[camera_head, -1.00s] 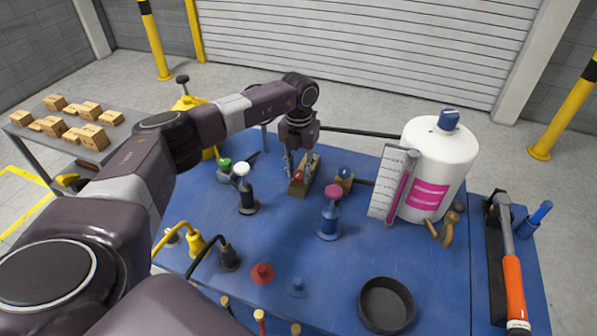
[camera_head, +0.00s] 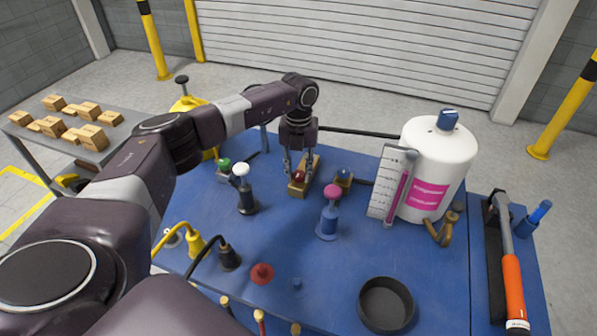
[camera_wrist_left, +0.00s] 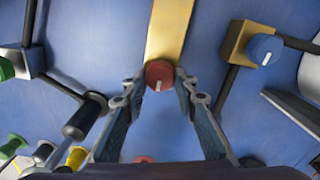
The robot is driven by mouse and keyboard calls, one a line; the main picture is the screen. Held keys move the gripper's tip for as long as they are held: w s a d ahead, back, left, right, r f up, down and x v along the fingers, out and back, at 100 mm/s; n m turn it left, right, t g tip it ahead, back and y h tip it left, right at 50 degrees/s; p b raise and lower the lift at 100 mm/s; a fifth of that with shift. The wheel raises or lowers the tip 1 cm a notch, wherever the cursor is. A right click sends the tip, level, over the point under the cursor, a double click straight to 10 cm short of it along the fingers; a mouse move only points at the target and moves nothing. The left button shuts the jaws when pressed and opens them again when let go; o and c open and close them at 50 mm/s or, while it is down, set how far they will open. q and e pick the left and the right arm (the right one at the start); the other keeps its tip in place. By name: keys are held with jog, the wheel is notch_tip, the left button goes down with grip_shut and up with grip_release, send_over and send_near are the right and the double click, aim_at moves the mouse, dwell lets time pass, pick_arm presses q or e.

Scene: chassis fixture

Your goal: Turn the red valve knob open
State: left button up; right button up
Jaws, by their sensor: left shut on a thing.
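The red valve knob (camera_wrist_left: 160,76) sits on a brass block (camera_wrist_left: 168,28) on the blue table. In the wrist view the knob is between the fingertips of my left gripper (camera_wrist_left: 160,88), which is shut on its two sides. My right gripper is not in view.
A blue knob (camera_head: 344,173) and a green knob (camera_head: 224,163) sit beside it. A pink-topped fitting (camera_head: 331,213) and a white-topped fitting (camera_head: 245,190) stand in front. A white tank (camera_head: 440,160) stands right.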

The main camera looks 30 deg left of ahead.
aim_at(299, 174)
pick_arm(q)
jog(key=o, duration=1.2)
jog(key=shift+c, duration=0.2)
notch_tip(299, 174, up, 12)
